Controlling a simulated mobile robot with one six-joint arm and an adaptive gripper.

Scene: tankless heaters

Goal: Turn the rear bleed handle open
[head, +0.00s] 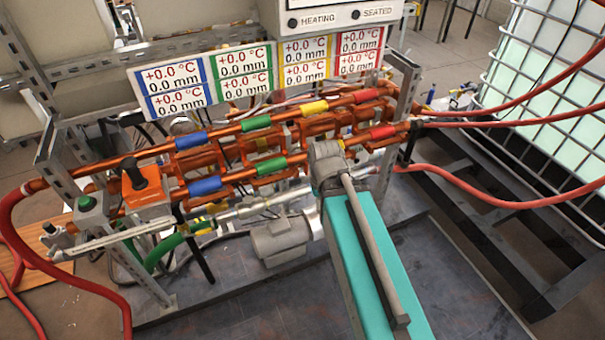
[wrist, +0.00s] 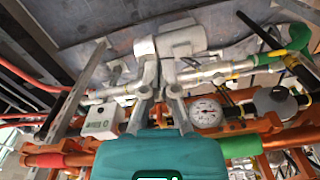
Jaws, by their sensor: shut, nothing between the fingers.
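My gripper (wrist: 161,85) is shut and empty in the wrist view, its grey fingers in front of the pipework. I cannot tell for certain which part is the rear bleed handle. An orange valve body (head: 148,197) with a black lever (head: 139,173) stands at the left end of the pipes, well left of my arm. A pale bar-like handle (head: 112,236) lies below it, beside a green hose (head: 166,248). In the wrist view, a white box with a green mark (wrist: 101,121) is left of the fingers and a round gauge (wrist: 206,111) is right.
Copper pipes with coloured bands (head: 257,124) cross the frame below the display panels (head: 242,69). A grey pump motor (head: 281,241) sits on the dark base plate. Red hoses (head: 500,199) run at both sides. A caged tank (head: 550,85) stands at right.

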